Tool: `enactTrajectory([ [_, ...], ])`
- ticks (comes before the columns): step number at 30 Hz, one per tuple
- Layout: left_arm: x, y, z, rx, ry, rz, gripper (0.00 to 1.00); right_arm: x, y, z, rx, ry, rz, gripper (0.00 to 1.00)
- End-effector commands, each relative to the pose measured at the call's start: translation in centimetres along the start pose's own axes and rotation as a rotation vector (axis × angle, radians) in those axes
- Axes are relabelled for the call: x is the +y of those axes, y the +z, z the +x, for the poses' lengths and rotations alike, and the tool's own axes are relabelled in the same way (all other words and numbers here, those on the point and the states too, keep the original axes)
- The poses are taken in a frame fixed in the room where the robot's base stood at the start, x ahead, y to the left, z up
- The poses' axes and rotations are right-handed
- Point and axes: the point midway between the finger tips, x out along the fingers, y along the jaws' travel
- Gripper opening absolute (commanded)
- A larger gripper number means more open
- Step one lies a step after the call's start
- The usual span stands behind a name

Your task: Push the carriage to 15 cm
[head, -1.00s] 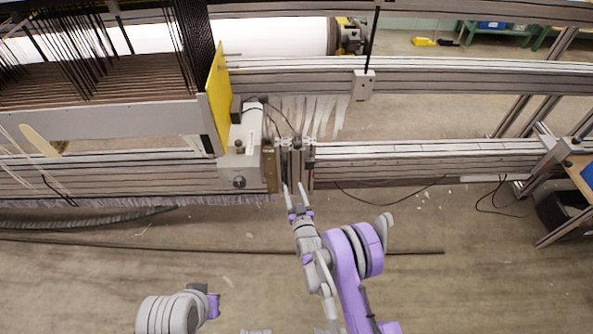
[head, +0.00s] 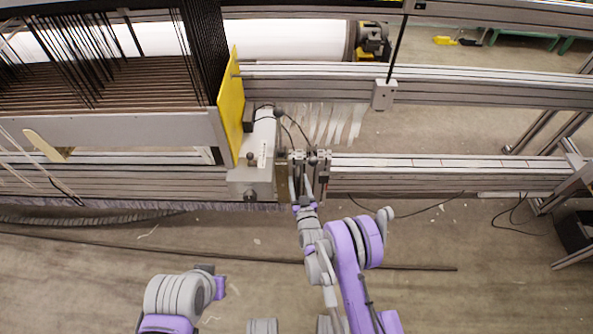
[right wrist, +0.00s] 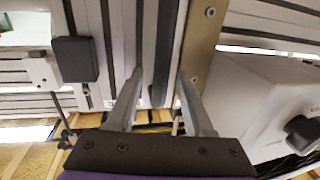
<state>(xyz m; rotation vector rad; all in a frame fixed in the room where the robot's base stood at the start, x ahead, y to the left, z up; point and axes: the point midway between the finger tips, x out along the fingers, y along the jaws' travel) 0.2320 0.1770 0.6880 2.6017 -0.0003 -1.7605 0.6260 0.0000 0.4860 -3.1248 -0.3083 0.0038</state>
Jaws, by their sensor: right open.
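The carriage (head: 312,163), a small upright metal block with dark and light plates, sits on the front rail right of a white housing. My open right gripper (head: 300,180) is at its front, with its fingertips overlapping its lower part in the head view. In the right wrist view the two fingers (right wrist: 160,80) stand apart in front of the carriage's pale and dark upright strips (right wrist: 150,40); I cannot tell whether they touch. My left gripper does not show; only part of my left arm is at the lower left.
The front rail (head: 440,168) with small red marks runs free to the right. A white housing (head: 262,150) and a yellow plate (head: 231,105) stand left of the carriage. A brass plate (right wrist: 200,45) is close to the right finger. Thin cables (head: 430,207) hang below the rail.

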Motion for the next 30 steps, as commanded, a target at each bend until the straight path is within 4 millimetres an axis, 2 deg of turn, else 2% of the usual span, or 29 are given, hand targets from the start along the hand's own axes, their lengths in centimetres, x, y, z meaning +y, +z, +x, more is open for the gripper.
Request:
enactTrajectory([
  [10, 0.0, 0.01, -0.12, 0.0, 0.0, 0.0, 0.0, -0.04, 0.03, -0.06, 0.0, 0.0, 0.0, 0.52],
  [18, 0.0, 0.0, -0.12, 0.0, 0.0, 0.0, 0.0, -0.03, 0.02, -0.05, 0.0, 0.0, 0.0, 0.03],
  [19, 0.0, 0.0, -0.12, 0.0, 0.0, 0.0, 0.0, -0.03, 0.02, -0.05, 0.0, 0.0, 0.0, 0.0],
  [30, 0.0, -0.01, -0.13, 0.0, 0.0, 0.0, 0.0, -0.02, 0.0, -0.04, 0.0, 0.0, 0.0, 0.0],
])
